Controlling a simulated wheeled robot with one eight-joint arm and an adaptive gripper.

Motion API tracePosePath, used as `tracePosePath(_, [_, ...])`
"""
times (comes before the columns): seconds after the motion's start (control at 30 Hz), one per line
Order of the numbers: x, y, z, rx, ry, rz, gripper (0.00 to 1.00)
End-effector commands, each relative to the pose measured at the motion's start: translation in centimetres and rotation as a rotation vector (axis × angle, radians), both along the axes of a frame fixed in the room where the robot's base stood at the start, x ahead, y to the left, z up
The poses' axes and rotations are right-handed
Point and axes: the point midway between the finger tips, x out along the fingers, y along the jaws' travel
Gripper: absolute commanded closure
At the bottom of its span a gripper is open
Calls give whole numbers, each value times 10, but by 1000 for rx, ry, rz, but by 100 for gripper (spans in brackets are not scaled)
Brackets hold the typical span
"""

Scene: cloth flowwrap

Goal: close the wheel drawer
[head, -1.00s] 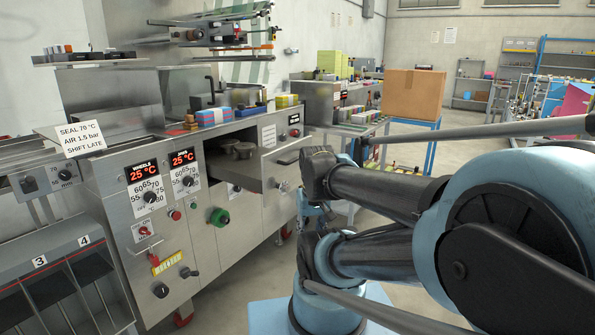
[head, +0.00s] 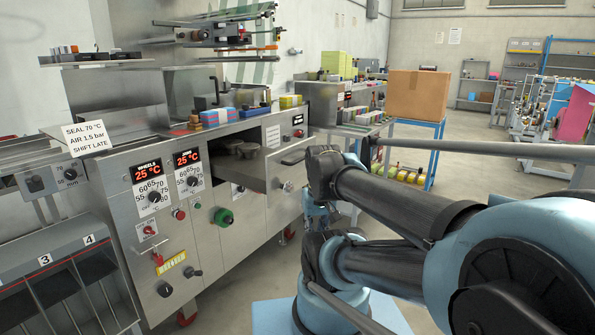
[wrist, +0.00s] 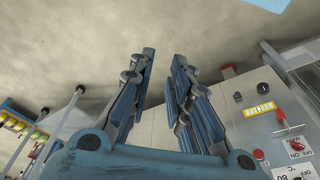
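The wheel drawer (head: 262,170) is a grey metal drawer pulled out of the machine front in the head view, with round metal wheels (head: 238,149) inside and a dark handle (head: 296,158) on its front. The drawer is not recognisable in the wrist view. My gripper (wrist: 164,58) shows in the wrist view with its two dark fingers apart and nothing between them. It points over the floor beside the machine's front panel, apart from the drawer. In the head view my arm is just right of the drawer front, and the fingers cannot be made out clearly.
The machine panel carries a green knob (head: 223,217), dials and a yellow label (head: 171,263). Coloured stacks (head: 220,116) lie on the machine top. A cardboard box (head: 417,93) stands on a blue-framed table behind my arm. Open floor lies at the back right.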

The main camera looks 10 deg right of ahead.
Motion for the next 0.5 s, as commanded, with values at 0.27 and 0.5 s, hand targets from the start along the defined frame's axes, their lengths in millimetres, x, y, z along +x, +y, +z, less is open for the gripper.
tracePosePath(0.27, [39,5,30,156,17,-325,100])
tracePosePath(0.5, [91,2,60,342,56,-707,100])
